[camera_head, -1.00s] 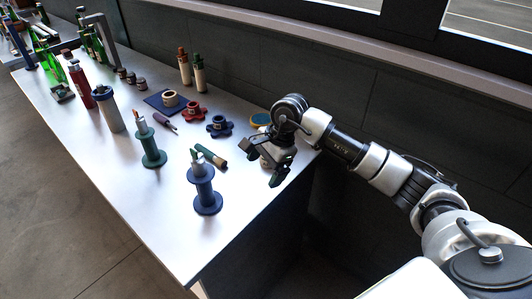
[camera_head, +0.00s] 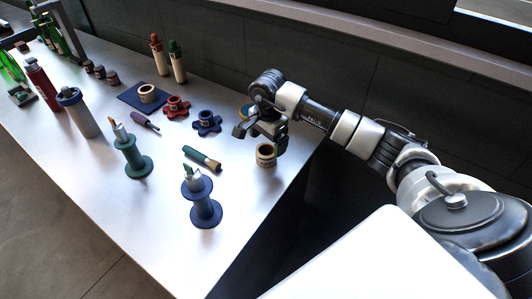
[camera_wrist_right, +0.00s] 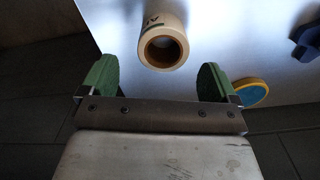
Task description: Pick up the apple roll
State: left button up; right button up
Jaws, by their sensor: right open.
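A cream tape roll (camera_head: 265,160) with dark lettering stands near the table's right edge; I cannot read the lettering. In the right wrist view the same roll (camera_wrist_right: 183,24) shows its open dark core, ahead of the fingers and roughly centred between them. My right gripper (camera_head: 262,133) is open and empty, just behind and above the roll in the head view. Its two green finger pads (camera_wrist_right: 155,78) are wide apart and apart from the roll. A second cream roll (camera_head: 147,90) sits on a blue mat farther left. My left gripper is out of view.
A blue and yellow disc (camera_wrist_right: 250,92) lies close to the right finger in the wrist view. A blue knob (camera_head: 207,122), a red knob (camera_head: 176,107), a green-handled brush (camera_head: 202,157) and a blue spool stand (camera_head: 205,212) are nearby.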

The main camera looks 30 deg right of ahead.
aim_at(266, 151)
notch_tip(266, 151, down, 5)
jog(key=shift+w+a+p, duration=0.1)
jog(key=shift+w+p, duration=0.05)
jog(key=shift+p, duration=0.65)
jog(key=shift+c, duration=0.5)
jog(key=c, duration=0.5)
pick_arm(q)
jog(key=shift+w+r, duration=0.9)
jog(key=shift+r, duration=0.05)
pick_arm(e)
jog(key=c, duration=0.4)
